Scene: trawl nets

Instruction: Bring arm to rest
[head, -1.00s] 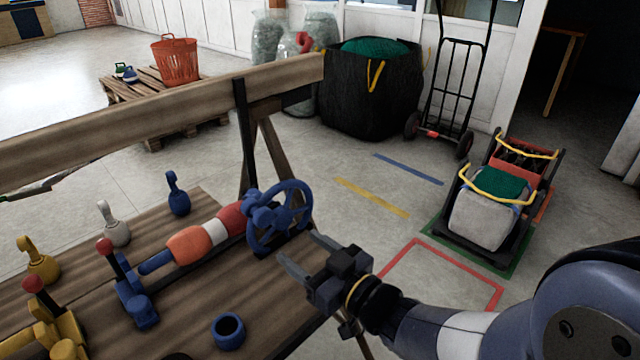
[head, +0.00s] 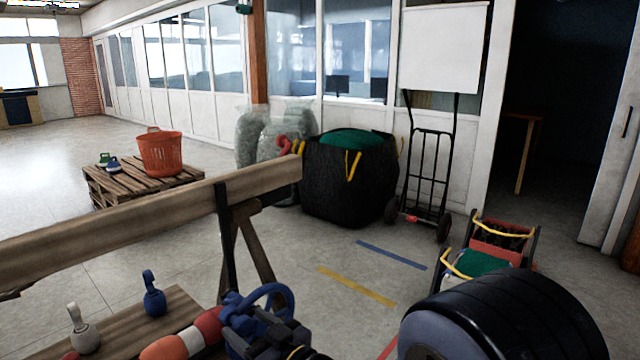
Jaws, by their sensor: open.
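My gripper (head: 258,334) is at the bottom edge of the head view, dark and partly cut off. It is open, with nothing seen between its fingers. It shows in front of the blue handwheel (head: 268,296) at the end of the wooden bench (head: 185,308); I cannot tell the gap between them. The arm between that link and the gripper is mostly below the frame.
A wooden beam (head: 130,220) crosses at left.

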